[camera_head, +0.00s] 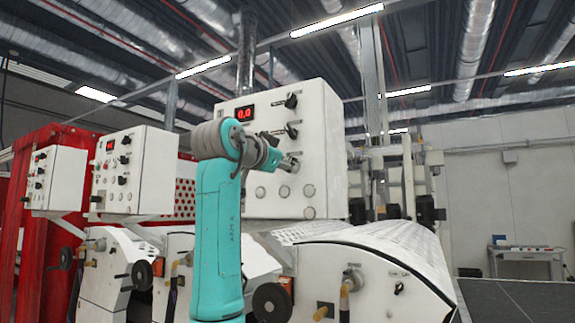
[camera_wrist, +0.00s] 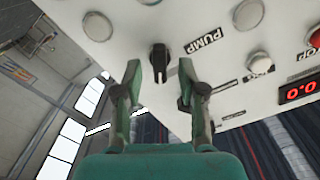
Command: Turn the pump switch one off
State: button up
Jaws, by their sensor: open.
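A black rotary pump switch (camera_wrist: 158,58) sits on the white control panel, beside a label reading PUMP, in the wrist view. Its narrow grip runs roughly up and down in that picture. My gripper (camera_wrist: 157,75) is open, with one finger on each side of the switch in the picture and nothing held. Whether the fingers touch it cannot be told. In the head view my gripper (camera_head: 287,163) is at the panel's right part, below two black knobs (camera_head: 291,131), and largely covers the switch there.
The panel box (camera_head: 318,140) has a red 0.0 display (camera_head: 244,113) and several pale round buttons (camera_head: 308,191) below. Two similar boxes (camera_head: 140,170) stand left. Machine rollers and a handwheel (camera_head: 271,302) lie below the box. Open floor is at the right.

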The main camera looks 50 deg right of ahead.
jog(key=shift+w+d, duration=0.1)
jog(key=shift+d, duration=0.7)
jog(key=shift+c, duration=0.3)
grip_shut()
jog(key=shift+n, duration=0.4)
jog(key=n, duration=1.1)
